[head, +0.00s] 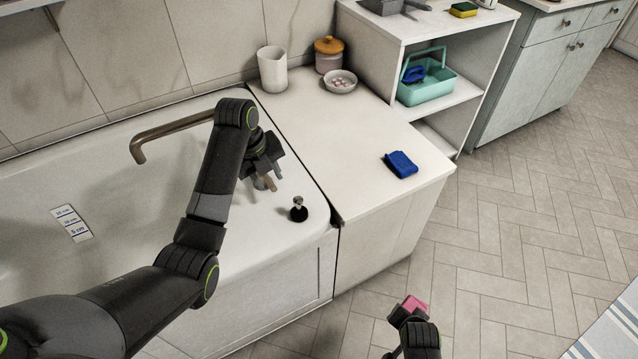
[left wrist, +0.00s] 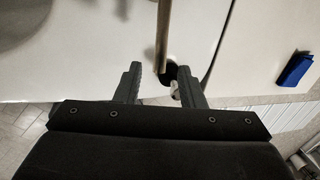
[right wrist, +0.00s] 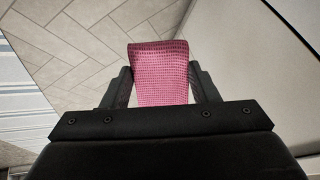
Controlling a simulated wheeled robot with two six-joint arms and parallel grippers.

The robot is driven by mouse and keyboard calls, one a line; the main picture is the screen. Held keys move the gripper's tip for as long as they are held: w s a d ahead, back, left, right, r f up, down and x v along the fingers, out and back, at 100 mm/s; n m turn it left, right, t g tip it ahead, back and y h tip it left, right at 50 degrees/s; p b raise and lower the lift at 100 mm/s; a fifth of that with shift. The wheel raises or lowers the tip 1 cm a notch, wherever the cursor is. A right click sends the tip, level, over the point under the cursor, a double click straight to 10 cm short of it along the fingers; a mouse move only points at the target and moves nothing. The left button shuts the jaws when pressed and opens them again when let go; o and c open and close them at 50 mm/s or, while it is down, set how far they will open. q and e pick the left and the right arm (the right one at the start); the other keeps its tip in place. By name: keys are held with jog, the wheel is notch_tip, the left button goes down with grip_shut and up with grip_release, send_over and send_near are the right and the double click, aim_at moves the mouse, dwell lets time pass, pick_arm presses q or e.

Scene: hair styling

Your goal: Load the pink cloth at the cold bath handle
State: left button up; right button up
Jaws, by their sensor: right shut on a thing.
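The pink cloth (right wrist: 160,75) is held between the fingers of my right gripper (right wrist: 162,90) and sticks out beyond them. In the head view the pink cloth (head: 415,304) and my right gripper (head: 407,315) are low over the floor, away from the tub. My left gripper (head: 266,168) is over the tub rim by the tap fittings, fingers apart. In the left wrist view a brass rod (left wrist: 163,35) reaches down between the fingers of my left gripper (left wrist: 160,85); contact is unclear. A short handle with a dark base (head: 298,208) stands on the rim nearby. No cold marking is readable.
The brass spout (head: 165,130) hangs over the white bathtub (head: 110,180). A folded blue cloth (head: 400,164) lies on the white counter (head: 350,140), with a cup (head: 272,70), jar (head: 328,54) and bowl (head: 340,82) behind. The tiled floor at right is mostly clear.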

aim_at(271, 185)
pick_arm(q)
jog(key=shift+w+d+f, duration=0.1)
jog(key=shift+f, duration=0.7)
jog(key=shift+w+d+f, duration=0.1)
jog(key=shift+f, duration=0.65)
grip_shut()
